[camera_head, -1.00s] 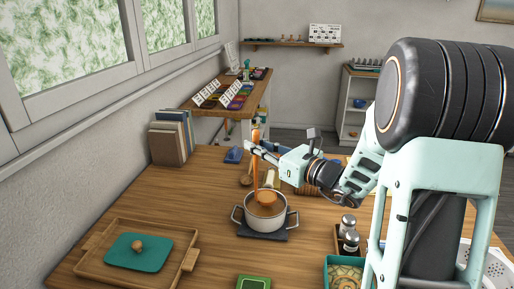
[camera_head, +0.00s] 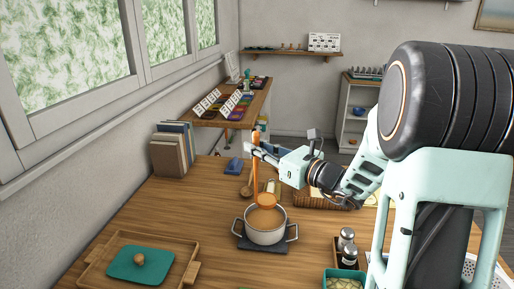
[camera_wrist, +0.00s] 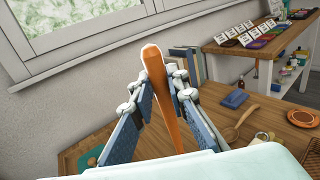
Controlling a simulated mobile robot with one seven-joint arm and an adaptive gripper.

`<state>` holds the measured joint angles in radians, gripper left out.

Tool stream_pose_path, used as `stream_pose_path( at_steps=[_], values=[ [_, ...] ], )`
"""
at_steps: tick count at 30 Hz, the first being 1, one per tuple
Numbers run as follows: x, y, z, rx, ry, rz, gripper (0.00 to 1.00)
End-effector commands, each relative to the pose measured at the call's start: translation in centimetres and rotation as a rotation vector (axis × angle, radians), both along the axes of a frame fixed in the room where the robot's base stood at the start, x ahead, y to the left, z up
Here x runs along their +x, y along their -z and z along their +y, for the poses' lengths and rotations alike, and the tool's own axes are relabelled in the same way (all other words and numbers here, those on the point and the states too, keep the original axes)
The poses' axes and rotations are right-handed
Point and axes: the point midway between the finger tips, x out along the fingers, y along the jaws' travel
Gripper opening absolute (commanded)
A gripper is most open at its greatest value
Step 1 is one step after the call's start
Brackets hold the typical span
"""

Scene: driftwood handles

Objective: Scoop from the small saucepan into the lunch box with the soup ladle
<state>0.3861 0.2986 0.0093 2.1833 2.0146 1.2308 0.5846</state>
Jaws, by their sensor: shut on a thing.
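The small saucepan (camera_head: 265,236) is pale with two side handles and stands on a dark mat, holding orange-brown contents. My gripper (camera_head: 254,149) is shut on the handle of the orange soup ladle (camera_head: 256,178). The ladle is upright, its bowl just above the saucepan's far part; its contents cannot be made out. In the wrist view the ladle handle (camera_wrist: 160,95) stands between my fingers, and its bowl is hidden. An open teal box (camera_head: 343,284), seemingly the lunch box, is cut off at the bottom edge; my gripper is well away from it.
A wooden tray (camera_head: 98,273) with a teal lid (camera_head: 141,262) is at front left. Shakers (camera_head: 347,247) stand right of the saucepan. Table between tray and saucepan is clear.

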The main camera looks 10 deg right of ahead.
Motion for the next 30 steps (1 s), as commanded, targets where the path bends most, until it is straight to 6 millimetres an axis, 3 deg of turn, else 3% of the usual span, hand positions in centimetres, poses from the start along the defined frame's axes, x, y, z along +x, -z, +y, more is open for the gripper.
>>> stream_pose_path(
  at_steps=[21, 30],
  values=[
    [0.0, -5.8, 0.0, 0.000, 0.000, -0.002, 0.00],
    [0.0, -6.0, 0.0, 0.000, 0.000, -0.001, 0.00]
  ],
)
